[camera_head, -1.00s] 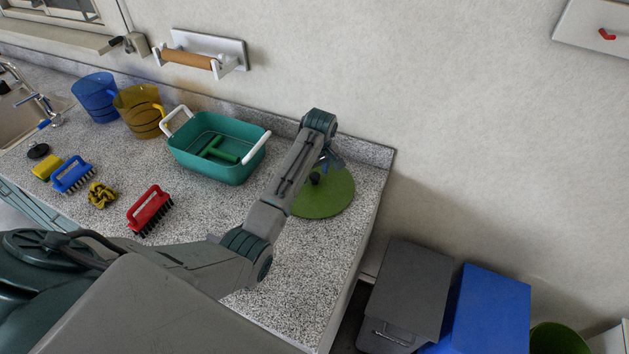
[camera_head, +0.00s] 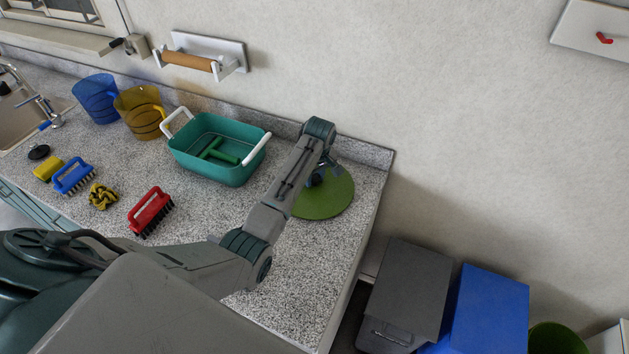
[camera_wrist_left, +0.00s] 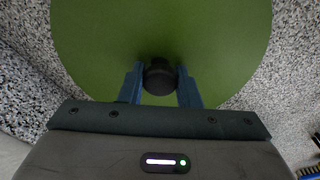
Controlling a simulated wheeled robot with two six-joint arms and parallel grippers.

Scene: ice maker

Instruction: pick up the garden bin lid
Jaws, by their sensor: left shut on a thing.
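The garden bin lid (camera_head: 327,200) is a round green disc with a dark knob, lying on the speckled counter near its right end. In the left wrist view the green lid (camera_wrist_left: 160,40) fills the upper middle, with its dark knob (camera_wrist_left: 159,78) between the blue fingers. My left gripper (camera_wrist_left: 160,86) is shut on the knob. In the head view the left gripper (camera_head: 318,176) is over the lid, partly hidden by my arm. My right gripper is not in view.
A teal basin (camera_head: 226,170) with white handles stands left of the arm. A red brush (camera_head: 151,211), a blue brush (camera_head: 73,177) and two jugs are farther left. Grey (camera_head: 408,290) and blue (camera_head: 488,310) bins stand on the floor at right. A wall rises behind.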

